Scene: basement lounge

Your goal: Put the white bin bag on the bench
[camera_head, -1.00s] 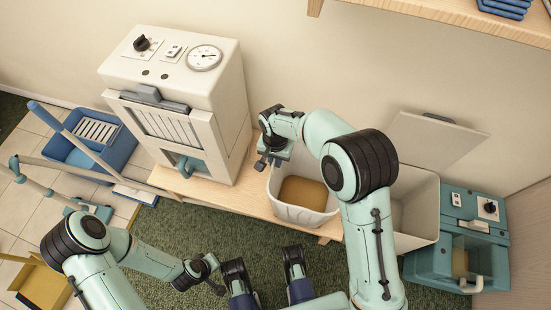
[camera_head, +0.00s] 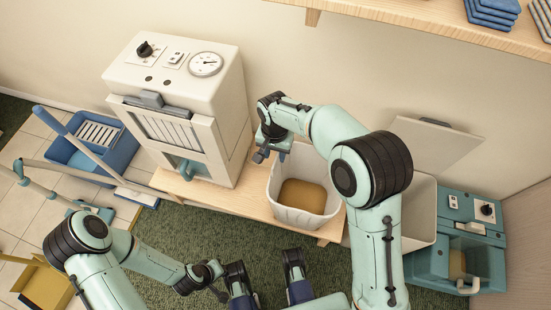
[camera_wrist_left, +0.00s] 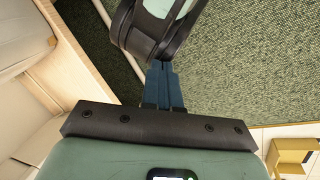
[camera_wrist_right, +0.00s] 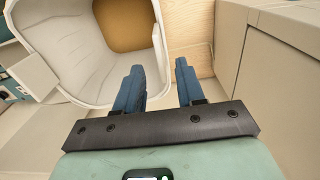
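The white bin bag (camera_head: 279,197) stands open-topped and upright at the right end of the light wooden bench (camera_head: 235,203). Its inside shows a brown bottom. My right gripper (camera_head: 270,152) is above the bag's back left rim; its blue fingers (camera_wrist_right: 160,82) are apart in the right wrist view.
A white machine with a dial (camera_head: 175,80) stands on the bench's left part. Right of the bag is a pale bin with a raised lid (camera_head: 432,143), then a teal machine (camera_head: 460,240). A shelf (camera_head: 420,22) hangs above. A blue mop bucket (camera_head: 118,155) is at left.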

